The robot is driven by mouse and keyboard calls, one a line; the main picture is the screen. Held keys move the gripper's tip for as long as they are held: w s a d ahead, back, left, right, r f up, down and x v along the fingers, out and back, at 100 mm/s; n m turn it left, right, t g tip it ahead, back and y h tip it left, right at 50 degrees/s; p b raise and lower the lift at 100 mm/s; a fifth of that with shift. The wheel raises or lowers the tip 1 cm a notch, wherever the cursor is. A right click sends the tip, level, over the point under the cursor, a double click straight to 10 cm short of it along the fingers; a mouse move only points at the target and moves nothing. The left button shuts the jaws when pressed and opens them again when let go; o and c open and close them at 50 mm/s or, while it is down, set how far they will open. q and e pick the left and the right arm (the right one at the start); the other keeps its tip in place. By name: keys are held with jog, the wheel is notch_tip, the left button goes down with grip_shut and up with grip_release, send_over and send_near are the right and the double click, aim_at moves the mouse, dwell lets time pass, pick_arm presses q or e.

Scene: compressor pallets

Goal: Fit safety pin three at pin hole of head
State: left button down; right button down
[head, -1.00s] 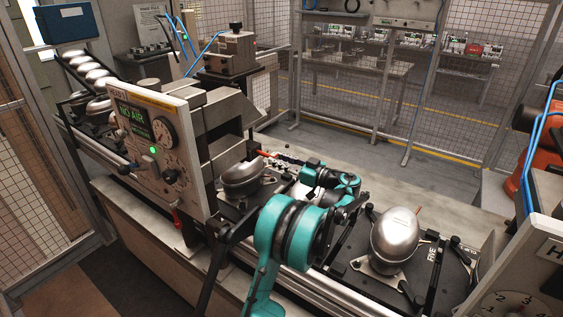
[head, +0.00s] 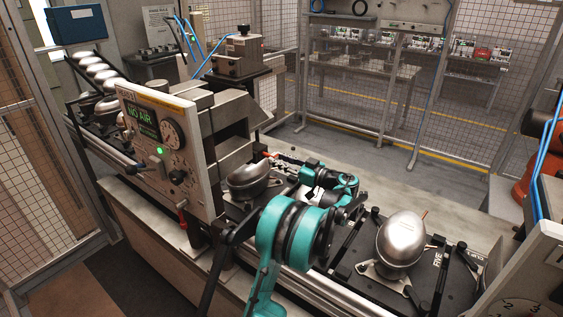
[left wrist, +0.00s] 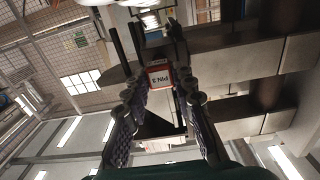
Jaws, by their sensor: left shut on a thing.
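Safety pin three, with a red-edged white tag reading "PIN 3" (left wrist: 159,78), is between the fingers of my left gripper (head: 288,161) in the left wrist view. The gripper is shut on it. In the head view a small red end of the pin (head: 269,155) shows at the fingertips, beside the opening of the head. The head (head: 215,135) is a grey block behind a panel (head: 160,150) that reads "NO AIR". I cannot make out its pin hole. The pin's shaft is hard to see. My right gripper is not in view.
A silver compressor (head: 249,180) sits below and left of the gripper, close to the head. Another compressor (head: 401,238) stands on a black pallet (head: 440,290) at the right. A red handle (head: 182,218) hangs under the panel. The floor behind the line is clear.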

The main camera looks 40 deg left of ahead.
pick_arm(q)
jog(key=shift+s+a, duration=0.15)
jog(key=shift+a, duration=1.5)
jog(key=c, duration=1.2)
grip_release()
jog(key=d, duration=0.8)
jog(key=w+d, duration=0.1)
jog(key=d, duration=0.3)
jog(key=shift+w, duration=0.1)
